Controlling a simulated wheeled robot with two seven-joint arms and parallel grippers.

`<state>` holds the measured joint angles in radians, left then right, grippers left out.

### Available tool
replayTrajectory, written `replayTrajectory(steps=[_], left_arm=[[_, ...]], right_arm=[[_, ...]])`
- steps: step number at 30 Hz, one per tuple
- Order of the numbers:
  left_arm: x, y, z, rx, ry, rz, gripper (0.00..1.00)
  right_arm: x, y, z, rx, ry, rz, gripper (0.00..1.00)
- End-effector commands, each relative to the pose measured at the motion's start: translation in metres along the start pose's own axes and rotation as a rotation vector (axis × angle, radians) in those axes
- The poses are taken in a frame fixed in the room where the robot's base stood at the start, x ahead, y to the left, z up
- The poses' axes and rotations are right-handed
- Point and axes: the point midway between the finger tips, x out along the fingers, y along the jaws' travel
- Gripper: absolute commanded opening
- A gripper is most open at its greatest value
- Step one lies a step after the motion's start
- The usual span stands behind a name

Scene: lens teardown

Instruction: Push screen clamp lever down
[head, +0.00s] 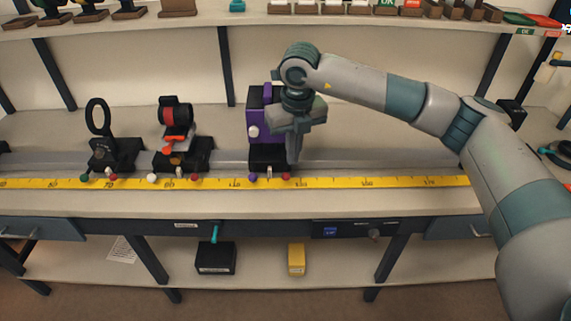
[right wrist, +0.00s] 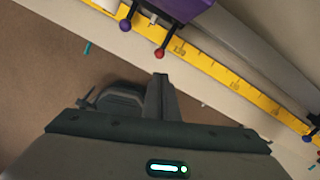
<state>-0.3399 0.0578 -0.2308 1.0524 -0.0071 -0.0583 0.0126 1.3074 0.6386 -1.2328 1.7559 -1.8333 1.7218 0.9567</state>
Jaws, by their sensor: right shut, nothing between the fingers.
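A purple unit (head: 254,122) with a white knob on its side stands upright on a black carriage on the rail; I take it for the screen's holder, but its face is hidden. At the carriage's front are a purple-tipped lever (head: 253,177) and a red-tipped lever (head: 286,177). In the right wrist view the red tip (right wrist: 159,54) and the purple tip (right wrist: 125,26) show beside the yellow scale. My right gripper (head: 293,156) is shut and empty, pointing down in front of the unit's right side, above the red tip. My left gripper is not in view.
A black ring holder (head: 98,116) and a red-and-black lens mount (head: 175,114) stand on carriages to the left. The yellow scale (head: 340,183) runs along the bench front. The rail to the right is free. A loaded shelf (head: 235,20) crosses above.

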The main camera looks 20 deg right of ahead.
Motion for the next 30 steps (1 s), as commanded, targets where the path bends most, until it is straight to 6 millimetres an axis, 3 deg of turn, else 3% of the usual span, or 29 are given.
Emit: replayTrajectory(steps=[4,16,22,30], left_arm=[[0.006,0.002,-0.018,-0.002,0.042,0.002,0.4],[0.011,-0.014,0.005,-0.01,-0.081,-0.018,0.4],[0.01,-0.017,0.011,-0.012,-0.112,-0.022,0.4],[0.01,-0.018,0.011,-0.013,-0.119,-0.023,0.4]], right_arm=[[-0.031,-0.001,0.0,0.0,-0.006,0.0,0.0],[-0.109,-0.003,-0.004,0.001,-0.008,0.003,0.0],[-0.13,-0.004,-0.005,0.002,-0.007,0.004,0.0],[-0.135,-0.004,-0.005,0.001,-0.005,0.004,0.0]])
